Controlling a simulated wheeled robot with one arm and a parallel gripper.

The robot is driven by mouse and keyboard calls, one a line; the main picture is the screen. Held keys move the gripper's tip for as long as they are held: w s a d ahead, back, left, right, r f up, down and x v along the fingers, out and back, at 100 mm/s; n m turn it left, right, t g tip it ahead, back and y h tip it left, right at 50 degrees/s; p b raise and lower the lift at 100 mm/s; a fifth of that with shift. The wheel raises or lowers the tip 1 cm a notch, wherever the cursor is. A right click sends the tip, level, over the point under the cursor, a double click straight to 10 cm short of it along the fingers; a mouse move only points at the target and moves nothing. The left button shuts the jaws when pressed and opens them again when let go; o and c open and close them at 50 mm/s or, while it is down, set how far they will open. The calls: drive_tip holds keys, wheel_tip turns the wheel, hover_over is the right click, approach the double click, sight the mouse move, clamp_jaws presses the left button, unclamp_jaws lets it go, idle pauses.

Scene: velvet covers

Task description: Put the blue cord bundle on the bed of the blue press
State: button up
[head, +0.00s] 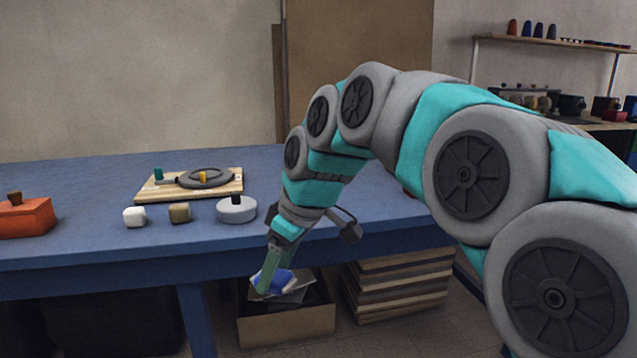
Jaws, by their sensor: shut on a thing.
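My gripper (268,283) points down in front of the blue table's front edge, over an open box on the floor. It is shut on a small blue thing (282,279), which looks like the blue cord bundle; its shape is partly hidden by the fingers. I cannot make out whether the bundle touches the pale contents of the box. A small blue form (631,107) is cut off by the right edge, on the far bench; I cannot tell whether it is the blue press. No press bed is clearly seen.
The cardboard box (287,327) stands beside stacked boards (400,285). A shelf (560,42) hangs back right.

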drive_tip(key=w+d+f+m+t+h, duration=0.1)
drive_tip(key=w+d+f+m, duration=0.2)
drive_tip(key=d+f, duration=0.4)
drive_tip(key=w+d+f+m+t+h, duration=0.1)
drive_tip(key=w+d+f+m, duration=0.3)
drive_tip(key=f, duration=0.9)
drive_tip(key=w+d+f+m+t+h, duration=0.1)
drive_tip(key=w+d+f+m, duration=0.3)
drive_tip(key=d+f, duration=0.6)
drive_tip(key=shift+d+m+h, duration=0.5)
drive_tip(key=shift+d+m, duration=0.05)
drive_tip(key=shift+m, duration=0.45)
